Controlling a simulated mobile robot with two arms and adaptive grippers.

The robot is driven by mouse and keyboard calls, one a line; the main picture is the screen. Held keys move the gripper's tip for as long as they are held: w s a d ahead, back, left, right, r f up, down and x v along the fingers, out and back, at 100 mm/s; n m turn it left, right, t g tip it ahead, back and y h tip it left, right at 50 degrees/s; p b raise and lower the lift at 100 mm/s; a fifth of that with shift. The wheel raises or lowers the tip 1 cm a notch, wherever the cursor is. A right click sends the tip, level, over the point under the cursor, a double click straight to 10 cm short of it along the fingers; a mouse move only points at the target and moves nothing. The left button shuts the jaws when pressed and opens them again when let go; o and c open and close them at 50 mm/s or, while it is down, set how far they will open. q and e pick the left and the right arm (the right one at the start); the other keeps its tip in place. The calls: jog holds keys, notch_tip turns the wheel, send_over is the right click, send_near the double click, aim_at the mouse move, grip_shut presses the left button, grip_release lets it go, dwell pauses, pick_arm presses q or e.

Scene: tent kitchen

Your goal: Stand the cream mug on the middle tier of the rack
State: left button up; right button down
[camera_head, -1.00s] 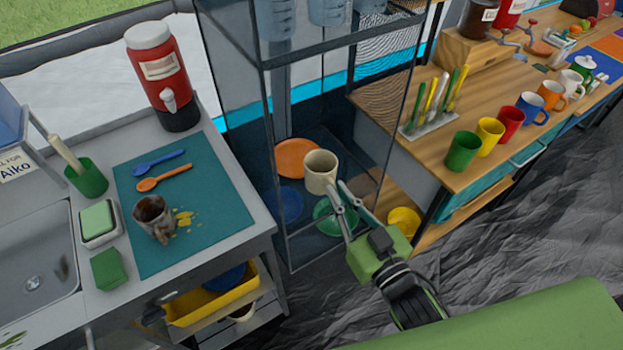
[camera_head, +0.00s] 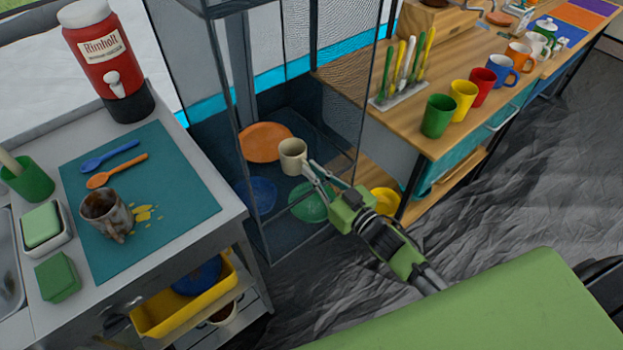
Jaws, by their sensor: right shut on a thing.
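The cream mug (camera_head: 293,157) is upright in the fingers of my right gripper (camera_head: 314,172). The gripper is shut on the mug's near right side. The mug appears within the tall, clear-sided rack (camera_head: 262,238), in front of an orange plate (camera_head: 266,135). A blue plate (camera_head: 257,193) and a green plate (camera_head: 311,206) show lower, left of and below the mug. I cannot tell whether the mug's base touches a tier. The top of the rack is cut off by the frame. My left gripper is not in view.
Left of the rack is a counter with a teal mat (camera_head: 190,200), a stained mug (camera_head: 105,214) and a red drink dispenser (camera_head: 103,50). Right of it, a wooden bench (camera_head: 400,125) carries several coloured mugs. A yellow dish (camera_head: 386,201) sits low beside my right arm.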

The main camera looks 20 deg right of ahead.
jog(key=shift+f, duration=1.55)
jog(key=shift+f+b, duration=0.15)
jog(key=shift+b, duration=0.2)
jog(key=c, duration=2.2)
grip_release()
jog(key=v, duration=1.2)
